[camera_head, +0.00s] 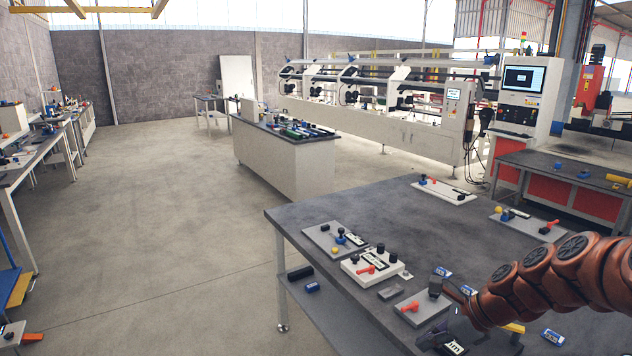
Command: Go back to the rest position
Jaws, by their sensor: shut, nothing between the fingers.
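My copper-coloured arm reaches in from the right edge over the near grey worktable (375,215). At its end is my small dark gripper (435,288), shut and empty. It appears in front of or just above a grey plate with a red lever (410,306); I cannot tell whether it touches the plate. A white fixture with black knobs and a red lever (370,266) lies to its left. Part of the table behind my arm is hidden.
A grey plate with blue and yellow knobs (322,236) lies at the table's left. Two more fixture plates (445,190) (527,226) lie farther back. Small blue-labelled blocks (552,336) lie near the arm. A white cabinet bench (270,160) and a long machine (400,125) stand behind. Open floor is at left.

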